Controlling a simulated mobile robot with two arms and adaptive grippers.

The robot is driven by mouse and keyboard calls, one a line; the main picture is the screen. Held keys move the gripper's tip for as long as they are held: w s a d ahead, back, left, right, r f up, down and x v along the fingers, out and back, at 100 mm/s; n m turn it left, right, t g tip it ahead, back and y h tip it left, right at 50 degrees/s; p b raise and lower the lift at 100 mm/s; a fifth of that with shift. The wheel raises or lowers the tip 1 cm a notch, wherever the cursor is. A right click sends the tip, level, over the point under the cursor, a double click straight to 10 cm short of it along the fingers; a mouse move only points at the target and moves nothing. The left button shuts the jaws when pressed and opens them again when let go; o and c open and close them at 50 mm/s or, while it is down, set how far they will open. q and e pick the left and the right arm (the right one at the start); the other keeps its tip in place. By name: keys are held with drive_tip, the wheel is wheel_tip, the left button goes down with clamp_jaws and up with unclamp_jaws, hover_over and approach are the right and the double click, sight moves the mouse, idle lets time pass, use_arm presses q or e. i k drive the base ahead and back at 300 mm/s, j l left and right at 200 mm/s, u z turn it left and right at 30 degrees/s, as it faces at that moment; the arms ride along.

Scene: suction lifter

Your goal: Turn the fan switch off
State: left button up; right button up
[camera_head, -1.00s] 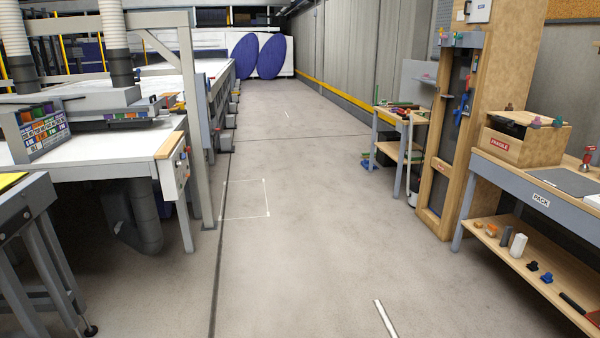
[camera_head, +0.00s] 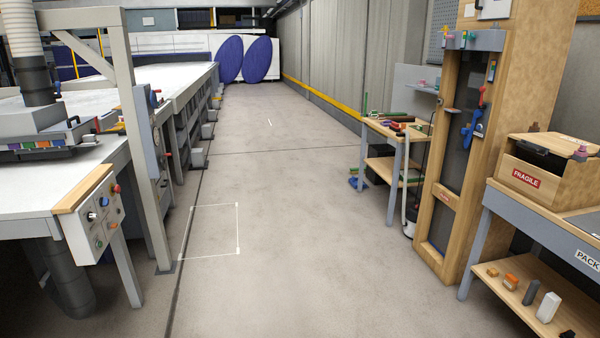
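A white control panel (camera_head: 98,215) with a wooden top edge is fixed to the near end of the white table at the left. It carries several small knobs and buttons, among them a red one (camera_head: 116,188), a black one (camera_head: 91,216) and green ones. I cannot tell which of them is the fan switch. A second small grey panel (camera_head: 150,125) with controls is on the grey post behind it. Neither of my grippers is in view.
The grey floor (camera_head: 290,230) ahead is clear, with a white marked rectangle. A grey post (camera_head: 140,170) stands beside the left table. At the right are a wooden frame (camera_head: 440,195), a small bench (camera_head: 395,135) and a packing bench (camera_head: 545,213) with a FRAGILE box (camera_head: 550,180).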

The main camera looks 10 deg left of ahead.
sight(104, 201)
drive_tip(key=i+u, duration=0.1)
drive_tip(key=i, duration=0.45)
drive_tip(key=i+l+u, duration=0.1)
drive_tip(key=i, duration=0.45)
drive_tip(key=i+l+u, duration=0.1)
drive_tip(key=i, duration=0.45)
